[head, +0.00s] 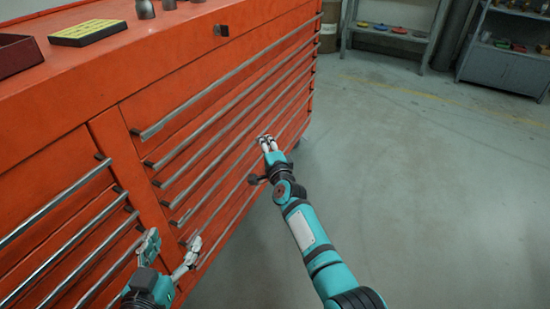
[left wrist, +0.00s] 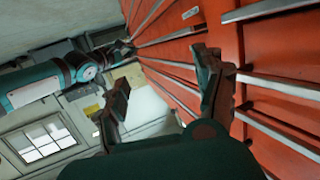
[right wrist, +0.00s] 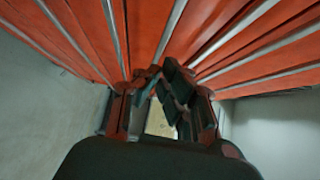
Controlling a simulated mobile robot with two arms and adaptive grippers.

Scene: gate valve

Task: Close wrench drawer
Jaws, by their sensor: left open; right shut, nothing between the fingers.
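The orange tool chest (head: 135,100) has two columns of drawers with long silver bar handles. No drawer face stands clearly out from the others, and I cannot tell which is the wrench drawer. My left gripper (head: 172,246) is open and empty, low by the near end of the right column's handles. In the left wrist view its two fingers (left wrist: 160,80) are spread, one close to the drawer fronts. My right gripper (head: 267,143) is shut and empty at the lower drawer fronts further along; contact is unclear. The right wrist view shows its fingers (right wrist: 168,85) together below the handles.
On the chest top lie a dark red tray (head: 18,55), a black-and-yellow box (head: 88,32) and several grey metal parts (head: 145,9). The floor (head: 430,190) right of the chest is clear. Grey shelves (head: 505,65) and a brown barrel (head: 329,25) stand at the back.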

